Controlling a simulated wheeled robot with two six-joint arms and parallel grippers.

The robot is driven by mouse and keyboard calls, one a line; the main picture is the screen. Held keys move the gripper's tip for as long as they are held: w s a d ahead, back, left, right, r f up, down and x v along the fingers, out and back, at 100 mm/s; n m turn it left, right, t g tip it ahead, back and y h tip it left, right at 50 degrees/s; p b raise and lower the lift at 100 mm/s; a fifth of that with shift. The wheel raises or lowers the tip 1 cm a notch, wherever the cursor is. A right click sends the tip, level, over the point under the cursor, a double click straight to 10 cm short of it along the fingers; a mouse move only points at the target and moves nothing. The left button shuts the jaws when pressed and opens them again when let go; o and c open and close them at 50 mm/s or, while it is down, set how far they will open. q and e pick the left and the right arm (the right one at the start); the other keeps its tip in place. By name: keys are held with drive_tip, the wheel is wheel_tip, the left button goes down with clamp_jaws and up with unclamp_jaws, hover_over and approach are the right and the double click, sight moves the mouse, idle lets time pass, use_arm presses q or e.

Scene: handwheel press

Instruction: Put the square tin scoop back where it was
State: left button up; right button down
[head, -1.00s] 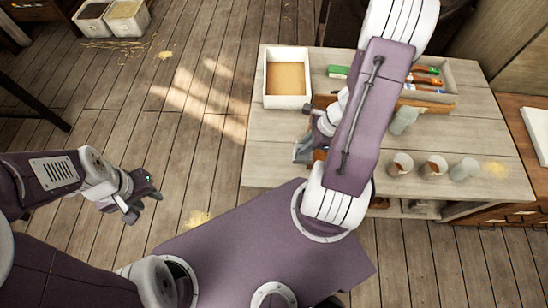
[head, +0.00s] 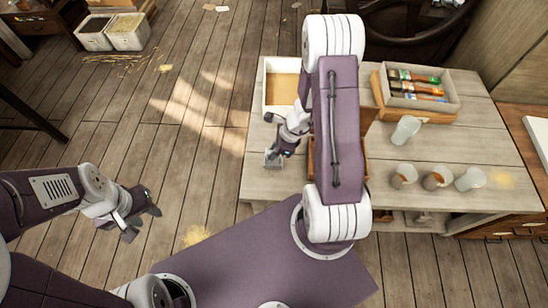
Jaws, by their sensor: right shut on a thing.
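The square tin scoop (head: 272,159) is a small grey metal piece at the left part of the table, in the head view. My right gripper (head: 279,148) is shut on it and holds it in front of the white bin. Whether the scoop touches the tabletop I cannot tell. My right arm hides part of the table's middle. My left gripper (head: 142,216) is open and empty, over the floor left of the table.
The white bin (head: 266,100) of tan grain stands at the table's back left. A wooden box (head: 354,163) is partly behind my arm. Several cups stand front right, one (head: 406,130) farther back. A tray (head: 455,97) of coloured items is back right. A handwheel (head: 415,30) stands beyond.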

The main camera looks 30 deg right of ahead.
sight(274, 164)
wheel_tip(274, 164, down, 4)
drive_tip(key=shift+s+r+b, duration=0.1)
drive_tip(key=shift+r+b, duration=0.1)
drive_tip(key=shift+b, duration=0.7)
drive_tip(key=shift+f, duration=0.25)
drive_tip(key=shift+r, duration=0.1)
drive_tip(key=shift+f, duration=0.2)
drive_tip(key=c, duration=1.4)
unclamp_jaws()
drive_tip(key=shift+r, duration=0.1)
